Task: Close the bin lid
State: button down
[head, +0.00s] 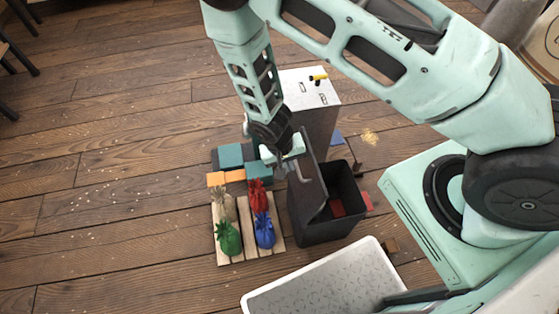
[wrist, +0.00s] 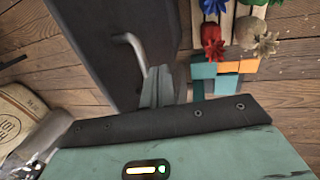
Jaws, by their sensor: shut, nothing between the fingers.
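The dark grey bin (head: 325,232) stands on the wooden floor in the middle of the head view, with something red (head: 337,208) inside. Its lid (head: 311,180) is open, tilted up steeply at the bin's left side. A grey bent handle (head: 305,178) sticks out from the lid; it also shows in the wrist view (wrist: 134,48) against the dark lid panel (wrist: 95,40). My gripper (head: 291,172) is at the lid's left side, close to the handle. Its fingers (wrist: 164,85) are shut and empty beside the handle; I cannot tell whether they touch it.
A pallet (head: 236,256) with several coloured sacks lies left of the bin. Teal and orange blocks (head: 231,155) lie behind it. A pale cabinet (head: 315,90) stands behind the bin. A white tray (head: 262,302) is in front.

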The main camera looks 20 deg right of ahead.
jog(key=shift+d+f, duration=0.1)
jog(key=shift+d, duration=0.2)
jog(key=shift+s+d, duration=0.1)
